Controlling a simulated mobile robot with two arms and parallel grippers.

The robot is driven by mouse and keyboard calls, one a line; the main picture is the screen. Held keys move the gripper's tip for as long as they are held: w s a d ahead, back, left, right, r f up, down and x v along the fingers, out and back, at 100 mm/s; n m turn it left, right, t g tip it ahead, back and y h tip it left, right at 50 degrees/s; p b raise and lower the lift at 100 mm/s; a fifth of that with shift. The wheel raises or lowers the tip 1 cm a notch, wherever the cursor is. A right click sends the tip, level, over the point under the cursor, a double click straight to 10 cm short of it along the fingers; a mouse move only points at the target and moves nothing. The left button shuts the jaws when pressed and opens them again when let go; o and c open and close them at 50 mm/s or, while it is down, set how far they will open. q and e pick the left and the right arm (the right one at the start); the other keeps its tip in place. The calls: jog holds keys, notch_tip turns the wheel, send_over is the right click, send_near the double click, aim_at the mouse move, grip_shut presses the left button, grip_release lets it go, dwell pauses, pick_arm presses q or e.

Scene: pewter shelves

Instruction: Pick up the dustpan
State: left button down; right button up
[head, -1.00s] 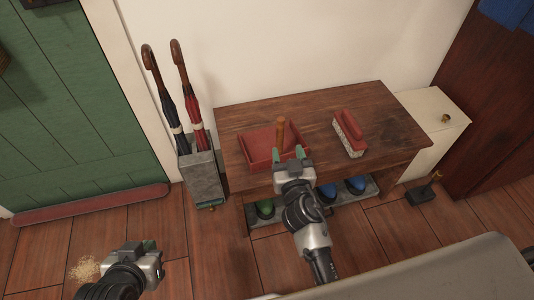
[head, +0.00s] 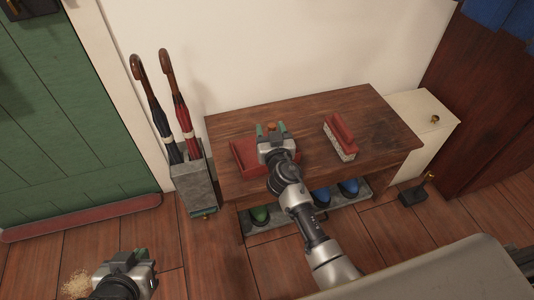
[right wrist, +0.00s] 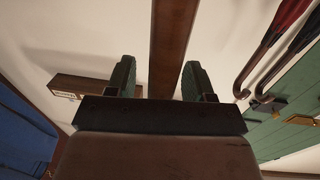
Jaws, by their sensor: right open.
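The red dustpan (head: 245,152) lies on the left part of the wooden bench top, partly hidden by my right arm. My right gripper (head: 270,130) is over the dustpan, with the tip of its wooden handle showing between the fingers. In the right wrist view a brown bar (right wrist: 173,45), apparently this handle, runs between the two green-padded fingers (right wrist: 160,82), with a gap on each side. The right gripper is open. My left gripper (head: 130,257) is low at the left above the floor, far from the dustpan; its finger gap is unclear.
A red-backed brush (head: 340,136) stands on the bench (head: 385,130), right of the dustpan. A grey stand (head: 196,182) with two umbrellas is left of the bench. Shoes sit on a low shelf below. A white cabinet (head: 432,125) stands at the right.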

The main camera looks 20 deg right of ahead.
grip_shut()
jog(key=shift+r, duration=0.2)
dwell(0.4)
